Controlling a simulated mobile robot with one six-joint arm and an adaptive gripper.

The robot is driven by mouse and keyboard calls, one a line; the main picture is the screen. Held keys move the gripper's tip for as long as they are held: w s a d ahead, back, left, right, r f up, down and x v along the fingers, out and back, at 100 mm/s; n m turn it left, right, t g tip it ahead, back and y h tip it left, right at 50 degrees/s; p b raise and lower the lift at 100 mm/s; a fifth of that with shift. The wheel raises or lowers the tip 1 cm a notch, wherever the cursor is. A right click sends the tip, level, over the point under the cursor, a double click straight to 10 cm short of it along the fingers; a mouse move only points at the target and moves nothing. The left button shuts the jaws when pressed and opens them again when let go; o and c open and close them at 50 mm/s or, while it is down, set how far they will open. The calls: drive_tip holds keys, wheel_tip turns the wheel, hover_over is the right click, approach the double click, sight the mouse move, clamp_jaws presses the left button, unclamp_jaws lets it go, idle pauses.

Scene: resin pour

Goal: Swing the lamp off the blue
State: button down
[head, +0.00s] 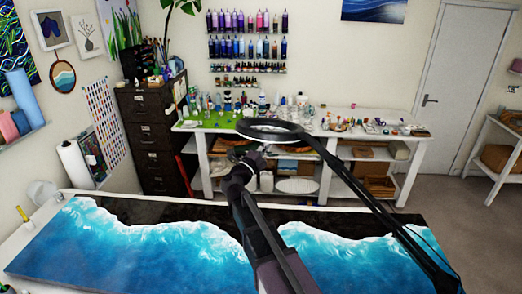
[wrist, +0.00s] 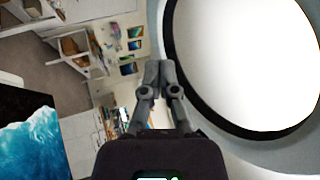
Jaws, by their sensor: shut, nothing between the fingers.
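The lamp (head: 270,130) is a dark round ring head on a long dark jointed arm (head: 375,200) that slopes down to the right front. Its head hangs above the far edge of the blue resin panel (head: 140,250) as seen in the head view. My gripper (wrist: 158,66) is shut and empty, with its fingertips close beside the lamp's ring (wrist: 180,60); whether they touch it I cannot tell. In the head view my arm crosses the panel and the gripper (head: 254,157) shows just below the ring. A corner of the blue panel also shows in the wrist view (wrist: 35,150).
A white workbench (head: 365,130) crowded with bottles and jars stands behind the panel. A dark filing cabinet (head: 148,130) stands at its left. Open floor (head: 455,200) lies at the right, before the door (head: 455,75). A paper roll (head: 75,165) stands at the left.

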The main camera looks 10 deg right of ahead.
sight(282, 128)
drive_tip(key=p+x, duration=0.2)
drive_tip(key=x, duration=0.4)
drive_tip(key=shift+w+d+r, duration=0.2)
drive_tip(key=shift+w+d, duration=0.05)
drive_tip(key=shift+w, duration=0.05)
drive_tip(key=shift+d, duration=0.1)
drive_tip(key=shift+w, duration=0.15)
